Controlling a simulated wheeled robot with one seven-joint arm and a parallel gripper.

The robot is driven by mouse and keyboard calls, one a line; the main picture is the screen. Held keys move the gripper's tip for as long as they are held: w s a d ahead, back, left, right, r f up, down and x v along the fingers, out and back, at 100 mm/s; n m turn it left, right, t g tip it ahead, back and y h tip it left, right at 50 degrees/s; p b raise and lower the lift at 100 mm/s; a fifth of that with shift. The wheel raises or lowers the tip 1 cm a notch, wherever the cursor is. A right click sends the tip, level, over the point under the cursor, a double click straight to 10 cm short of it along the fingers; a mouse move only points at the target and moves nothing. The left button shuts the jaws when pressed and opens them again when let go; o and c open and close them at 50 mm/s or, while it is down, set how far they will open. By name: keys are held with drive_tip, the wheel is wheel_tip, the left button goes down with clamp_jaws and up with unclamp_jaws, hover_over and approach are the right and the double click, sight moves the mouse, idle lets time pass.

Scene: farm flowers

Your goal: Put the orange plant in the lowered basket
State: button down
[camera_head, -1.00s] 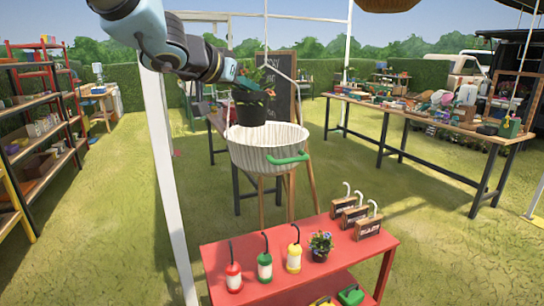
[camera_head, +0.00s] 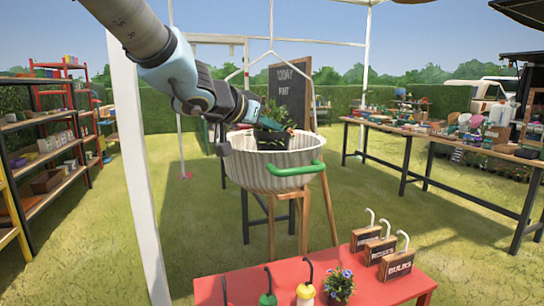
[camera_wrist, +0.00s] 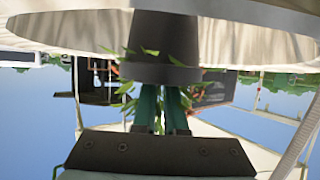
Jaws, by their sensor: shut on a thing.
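The orange plant (camera_head: 272,112) is leafy, with a little orange, in a dark pot (camera_head: 272,139). My gripper (camera_head: 256,124) is shut on it from the left, and the pot is upright.
White hanging wires rise above the basket, and a chalkboard (camera_head: 290,90) stands behind. A red table (camera_head: 375,286) with lanterns, a small purple-flowered pot (camera_head: 339,285) and signs is in front. A white post (camera_head: 140,190) stands left. Long tables (camera_head: 450,140) are on the right.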

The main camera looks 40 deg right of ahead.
sight(236, 147)
drive_tip(key=shift+f+b, duration=0.8)
drive_tip(key=shift+f, duration=1.1)
drive_tip(key=shift+f, duration=0.1)
drive_tip(key=c, duration=1)
unclamp_jaws()
drive_tip(key=shift+a+r, duration=0.1)
drive_tip(key=shift+r, duration=0.1)
drive_tip(key=p+v, duration=0.2)
drive_tip(key=v, duration=0.9)
drive_tip(key=shift+a+r+p, duration=0.1)
drive_tip(key=shift+r+p, duration=0.05)
drive_tip(key=shift+p, duration=0.15)
drive_tip(key=shift+s+a, duration=0.15)
drive_tip(key=shift+a, duration=0.15)
